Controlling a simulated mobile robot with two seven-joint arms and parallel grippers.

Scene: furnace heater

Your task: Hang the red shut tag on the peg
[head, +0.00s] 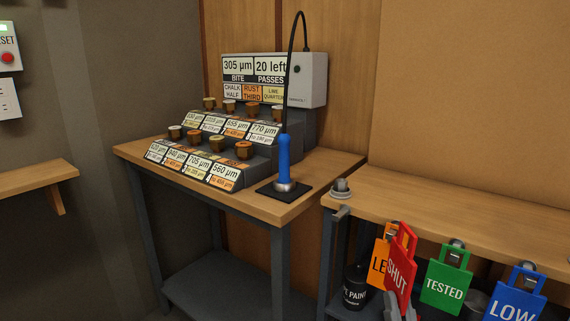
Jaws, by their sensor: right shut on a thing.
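The red SHUT tag (398,280) is at the lower right, tilted, in front of the bench's front edge. It partly covers the orange tag (380,262) behind it. My right gripper (400,308) comes up from the bottom edge, shut on the lower part of the red tag; its fingertips show only in part. A short grey peg-like piece (341,213) sticks out at the bench's left front corner, left of the red tag and apart from it. I cannot tell whether it is the peg meant. My left gripper is not in view.
The green TESTED tag (446,287) and blue LOW tag (514,300) hang along the right bench (470,215). A dark paint can (355,290) stands below. A left table (222,198) holds sample cups and a blue-handled tool (284,160). The right bench top is mostly clear.

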